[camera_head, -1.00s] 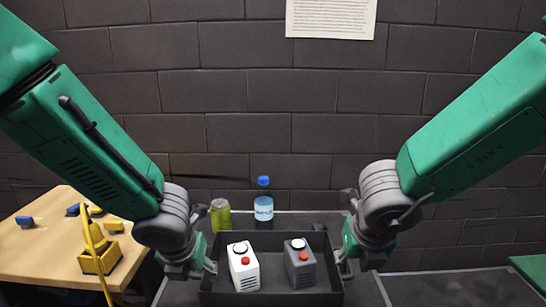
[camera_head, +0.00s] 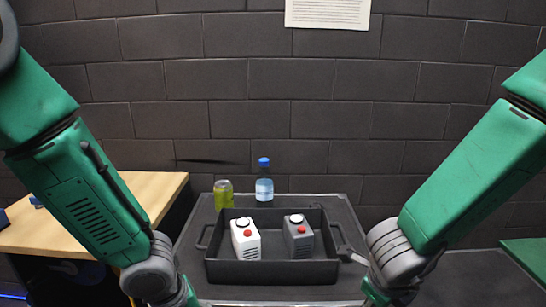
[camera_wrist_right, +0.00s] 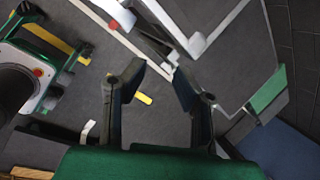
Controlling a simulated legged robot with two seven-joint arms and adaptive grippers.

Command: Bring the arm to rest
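Both my arms hang at the sides of the head view. My left arm (camera_head: 95,205) runs down to the lower left, and its gripper is below the frame edge. My right arm (camera_head: 470,185) comes down to the lower right, and its gripper is mostly cut off there. In the right wrist view my right gripper (camera_wrist_right: 158,72) is open, with its two fingers apart and nothing between them. A dark tray (camera_head: 270,272) stands on the table between the arms. In it are a white box (camera_head: 246,243) and a grey box (camera_head: 298,240), each with a red button.
The tray stands on a dark table (camera_head: 190,235). A wooden table (camera_head: 150,190) is at left, a brick wall behind. A green surface (camera_head: 530,253) is at right.

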